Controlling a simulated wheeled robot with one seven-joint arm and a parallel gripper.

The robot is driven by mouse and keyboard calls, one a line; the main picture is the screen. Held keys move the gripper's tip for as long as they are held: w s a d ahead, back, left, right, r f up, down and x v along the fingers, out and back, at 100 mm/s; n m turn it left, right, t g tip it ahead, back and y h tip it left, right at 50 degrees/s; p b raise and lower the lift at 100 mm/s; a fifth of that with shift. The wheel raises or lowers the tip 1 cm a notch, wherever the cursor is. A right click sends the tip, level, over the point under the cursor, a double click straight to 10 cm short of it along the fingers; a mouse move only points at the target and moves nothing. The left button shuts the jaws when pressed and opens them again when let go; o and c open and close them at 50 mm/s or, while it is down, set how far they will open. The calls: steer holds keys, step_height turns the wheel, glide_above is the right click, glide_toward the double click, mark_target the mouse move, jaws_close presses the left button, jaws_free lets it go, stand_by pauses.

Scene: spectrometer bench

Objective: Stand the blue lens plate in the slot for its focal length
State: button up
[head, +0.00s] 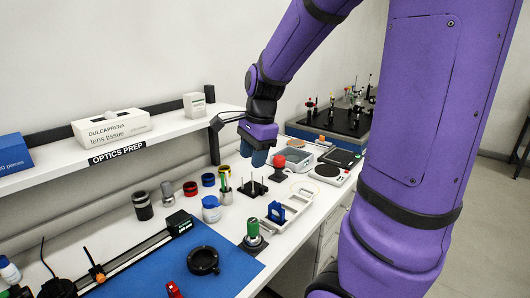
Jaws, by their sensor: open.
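A small blue upright piece (276,212), which looks like the blue lens plate, stands in or on a pale tray (296,206) on the bench. The tray seems to have several compartments. Slot markings are too small to read, and I cannot tell whether the plate sits in a slot. My gripper (258,161) is open, with blue fingers pointing down. It is above the far part of the bench, up and left of the plate in the picture and apart from it. Nothing shows between the fingers.
A green cylinder (252,235) stands in front of the tray. A shelf (150,135) overhangs the back; the blue mat (225,262) has free room.

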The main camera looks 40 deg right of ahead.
steer(key=s+a+r+n+t, duration=0.1)
steer(key=s+a+r+n, duration=0.3)
steer(key=s+n, duration=0.3)
steer(key=s+a+r+n+t+h, duration=0.1)
steer(key=s+a+r+n+t, duration=0.1)
steer(key=s+a+r+n, duration=0.3)
steer(key=s+a+n, duration=0.1)
steer(key=s+n, duration=0.2)
steer(key=n, duration=0.4)
steer(key=shift+s+a+t, duration=0.2)
steer(key=shift+s+t, duration=0.1)
